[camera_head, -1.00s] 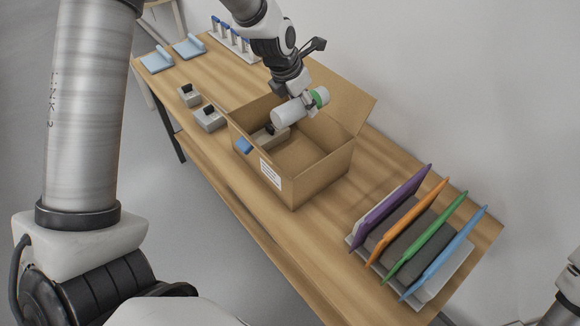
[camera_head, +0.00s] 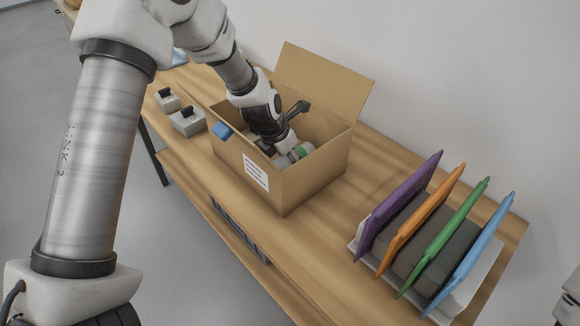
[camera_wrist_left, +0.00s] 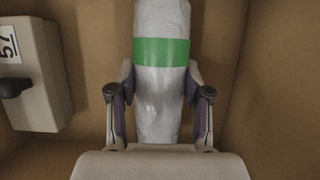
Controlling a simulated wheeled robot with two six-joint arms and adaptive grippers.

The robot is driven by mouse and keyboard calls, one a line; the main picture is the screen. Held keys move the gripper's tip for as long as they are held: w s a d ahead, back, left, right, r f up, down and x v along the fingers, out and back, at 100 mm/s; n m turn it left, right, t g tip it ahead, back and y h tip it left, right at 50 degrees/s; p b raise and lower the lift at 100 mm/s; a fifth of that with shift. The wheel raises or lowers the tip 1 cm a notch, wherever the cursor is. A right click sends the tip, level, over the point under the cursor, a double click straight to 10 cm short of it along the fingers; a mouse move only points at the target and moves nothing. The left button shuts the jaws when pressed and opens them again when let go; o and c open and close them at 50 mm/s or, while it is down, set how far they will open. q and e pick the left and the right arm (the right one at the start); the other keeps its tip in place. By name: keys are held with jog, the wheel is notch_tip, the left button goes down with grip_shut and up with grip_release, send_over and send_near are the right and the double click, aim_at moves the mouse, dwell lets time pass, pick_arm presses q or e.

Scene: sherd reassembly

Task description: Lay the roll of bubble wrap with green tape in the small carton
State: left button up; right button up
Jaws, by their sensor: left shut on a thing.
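The small carton (camera_head: 283,186) stands open on the table, with a white label on its front wall and a tall flap raised at the back. My left gripper (camera_head: 291,151) reaches down inside the carton. It is shut on the roll of bubble wrap with green tape (camera_head: 302,151), whose green band shows near its end. In the left wrist view the whitish roll (camera_wrist_left: 162,105) lies between the two fingers (camera_wrist_left: 160,105), with the carton's brown walls around it. I cannot tell whether the roll touches the carton floor.
A grey box with a black knob and a number label (camera_wrist_left: 35,75) is inside the carton, left of the roll. Two similar grey blocks (camera_head: 188,122) stand left of the carton. A rack of coloured panels (camera_head: 430,240) is at the right.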

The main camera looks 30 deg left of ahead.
aim_at(282, 160)
pick_arm(q)
jog(key=shift+f, duration=0.25)
pick_arm(e)
jog(key=shift+f, duration=0.15)
pick_arm(q)
jog(key=shift+f, duration=0.15)
jog(key=o, duration=1.1)
jog(key=shift+o, duration=0.2)
jog(key=p+v, duration=0.5)
jog(key=v, duration=0.1)
jog(key=p+v, duration=0.3)
jog(key=shift+w+p, duration=0.25)
jog(key=shift+p, duration=0.05)
jog(key=shift+s+r, duration=0.35)
jog(key=shift+r, duration=0.25)
jog(key=shift+s+a+r+b, duration=0.2)
jog(key=shift+s+r+b, duration=0.15)
jog(key=shift+b, duration=0.7)
jog(key=shift+r, duration=0.35)
jog(key=shift+s+r, duration=0.1)
jog(key=shift+r, duration=0.15)
pick_arm(e)
notch_tip(282, 160, up, 6)
